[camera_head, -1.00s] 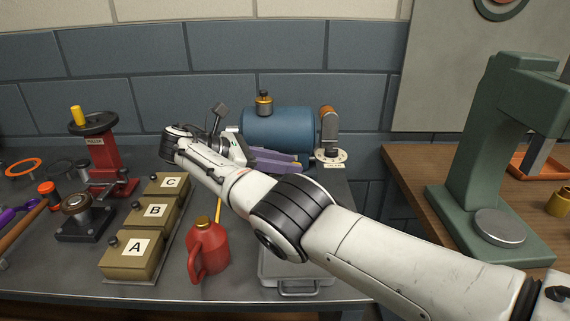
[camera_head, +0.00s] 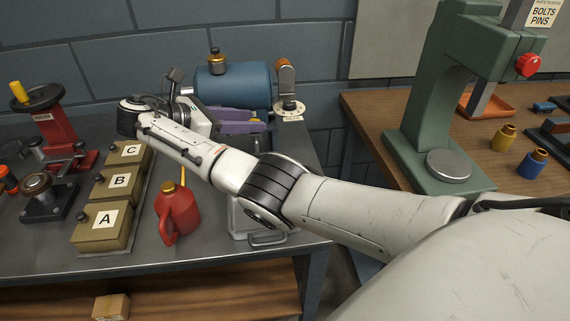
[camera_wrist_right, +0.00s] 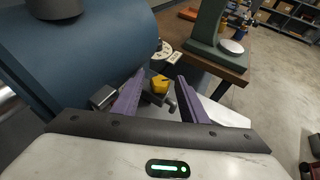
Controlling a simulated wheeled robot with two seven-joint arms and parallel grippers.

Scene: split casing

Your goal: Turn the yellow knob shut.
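The yellow knob (camera_wrist_right: 159,83) shows in the right wrist view, low beside the end of the blue cylinder (camera_wrist_right: 80,50), on a small dark fitting. My right gripper (camera_wrist_right: 160,77) has two purple fingers spread apart, one on each side of the knob in that view. I cannot tell whether either finger touches it. In the head view the right gripper (camera_head: 264,122) is in front of the blue cylinder (camera_head: 233,84), its fingers pointing right. My left gripper is not in view.
A white dial (camera_head: 289,109) with a lever stands right of the fingers. Boxes A (camera_head: 102,228), B and C and a red oil can (camera_head: 178,208) stand below my right arm. A green press (camera_head: 420,110) stands on the wooden bench at right.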

